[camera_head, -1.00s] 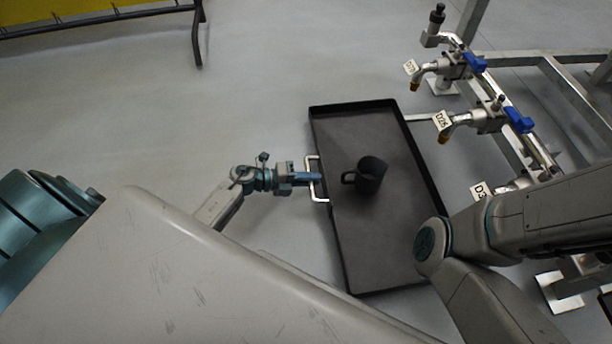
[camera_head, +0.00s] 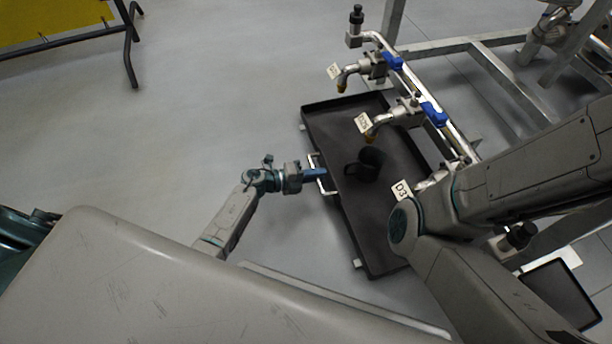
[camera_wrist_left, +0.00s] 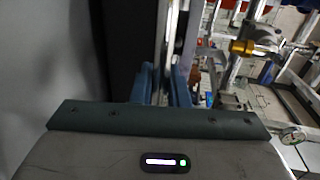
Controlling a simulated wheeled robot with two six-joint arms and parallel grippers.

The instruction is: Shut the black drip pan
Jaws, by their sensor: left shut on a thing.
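The black drip pan (camera_head: 385,225) is a shallow rectangular tray under the row of taps, with its left part out in the open and its right part beneath the pipework. A pale metal handle (camera_head: 327,188) stands on its left side. My left gripper (camera_head: 318,174) is shut on that handle. In the left wrist view the blue fingers (camera_wrist_left: 160,84) close around the upright handle bar, with the dark pan wall beside it. A black mug (camera_head: 364,166) sits in the pan. My right arm crosses the right of the head view; its gripper is not in view.
Sample taps with blue levers (camera_head: 434,114) and white tags hang over the pan. A metal frame (camera_head: 490,45) stands behind them. Another dark tray (camera_head: 562,292) lies at lower right. A yellow panel (camera_head: 50,22) on dark legs is at upper left. The floor on the left is clear.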

